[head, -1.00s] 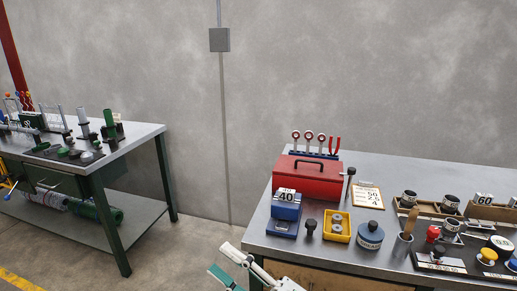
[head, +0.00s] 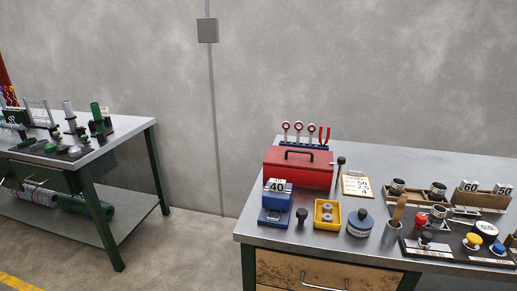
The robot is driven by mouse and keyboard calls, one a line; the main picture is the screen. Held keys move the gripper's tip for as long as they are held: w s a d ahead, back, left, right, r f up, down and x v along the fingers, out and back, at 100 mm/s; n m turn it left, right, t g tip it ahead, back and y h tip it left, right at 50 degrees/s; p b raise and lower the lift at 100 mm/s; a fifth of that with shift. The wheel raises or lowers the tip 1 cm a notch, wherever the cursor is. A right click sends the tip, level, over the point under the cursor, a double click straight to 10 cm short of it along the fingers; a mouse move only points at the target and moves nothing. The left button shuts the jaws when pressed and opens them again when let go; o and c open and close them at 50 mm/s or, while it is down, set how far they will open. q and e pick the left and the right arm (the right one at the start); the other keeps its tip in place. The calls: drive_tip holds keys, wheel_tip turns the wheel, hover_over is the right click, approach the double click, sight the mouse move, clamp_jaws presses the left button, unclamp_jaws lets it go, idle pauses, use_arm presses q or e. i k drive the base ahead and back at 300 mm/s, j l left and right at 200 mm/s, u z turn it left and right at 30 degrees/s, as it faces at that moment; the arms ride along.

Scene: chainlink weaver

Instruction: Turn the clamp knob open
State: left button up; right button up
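I cannot tell for certain which part is the clamp knob. A dark knob on a short stem (head: 301,215) stands on the right bench (head: 349,255), between a blue block marked 40 (head: 274,216) and a yellow tray (head: 327,221). Another black knob on a thin stem (head: 340,161) rises beside the red toolbox (head: 298,170). Small dark and green fixtures, including an upright green cylinder (head: 97,112), stand on the left bench (head: 120,136); their details are too small to read. Neither gripper is in view.
A grey-blue round canister (head: 360,224), a clipboard (head: 356,186) and a button panel (head: 462,250) also sit on the right bench. Wooden trays (head: 470,200) line its right side. Open floor (head: 187,235) separates the benches. A grey wall (head: 350,70) stands behind.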

sight(421, 219)
drive_tip(key=z, duration=1.3)
